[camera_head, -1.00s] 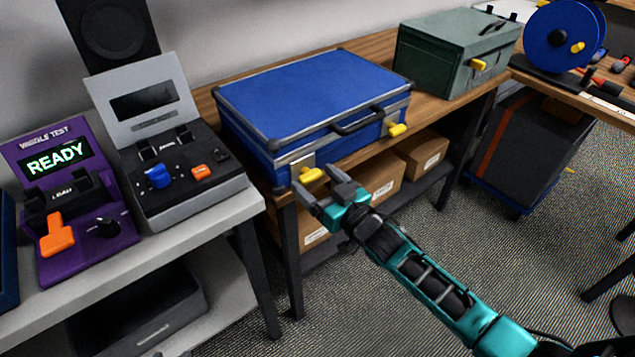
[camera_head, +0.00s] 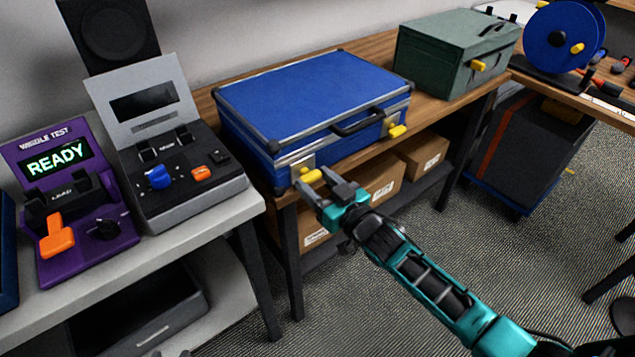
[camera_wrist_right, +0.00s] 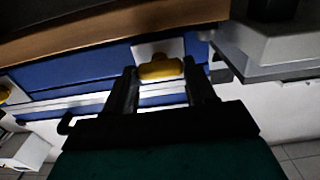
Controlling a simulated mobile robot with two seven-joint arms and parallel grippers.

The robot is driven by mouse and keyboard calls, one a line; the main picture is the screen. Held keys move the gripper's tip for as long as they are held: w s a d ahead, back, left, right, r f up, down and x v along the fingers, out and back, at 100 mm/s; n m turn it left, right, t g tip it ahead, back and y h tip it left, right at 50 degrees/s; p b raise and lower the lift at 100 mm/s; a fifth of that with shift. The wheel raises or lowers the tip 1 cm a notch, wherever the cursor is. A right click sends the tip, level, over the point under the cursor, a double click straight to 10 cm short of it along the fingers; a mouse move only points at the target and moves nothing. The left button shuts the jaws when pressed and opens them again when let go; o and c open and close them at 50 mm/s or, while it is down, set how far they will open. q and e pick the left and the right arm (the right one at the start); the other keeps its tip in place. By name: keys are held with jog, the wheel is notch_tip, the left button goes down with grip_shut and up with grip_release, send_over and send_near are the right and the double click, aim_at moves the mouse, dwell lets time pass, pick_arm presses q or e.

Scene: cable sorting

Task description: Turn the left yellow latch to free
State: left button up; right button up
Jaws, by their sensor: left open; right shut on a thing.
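A blue case (camera_head: 310,95) lies shut on the wooden bench, with a dark handle and two yellow latches on its front. The left yellow latch (camera_head: 309,176) is at the case's near left front corner on a metal plate. My right gripper (camera_head: 315,184) reaches in from the lower right and is shut on this latch. In the right wrist view the left latch (camera_wrist_right: 161,68) sits between the fingertips of my right gripper (camera_wrist_right: 162,72). The right yellow latch (camera_head: 397,130) sits beyond the handle. My left gripper is not in view.
Left of the case, a grey tester (camera_head: 205,200) and a purple tester reading READY (camera_head: 85,240) stand on a light table. A green box (camera_head: 440,65) stands behind to the right. Cardboard boxes (camera_head: 383,182) fill the shelf below.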

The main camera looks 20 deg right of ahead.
jog(key=n, duration=0.3)
jog(key=shift+n+p, duration=0.3)
jog(key=shift+n, duration=0.1)
jog(key=n, duration=0.4)
jog(key=shift+f+n, duration=0.1)
jog(key=shift+n, duration=0.2)
jog(key=n+b, duration=0.1)
jog(key=n, duration=0.5)
jog(key=shift+a+f, duration=0.1)
jog(key=n, duration=0.3)
jog(key=shift+b, duration=0.35)
jog(key=shift+n, duration=0.3)
jog(key=o, duration=1)
jog(key=shift+o, duration=0.2)
jog(key=shift+s, duration=0.15)
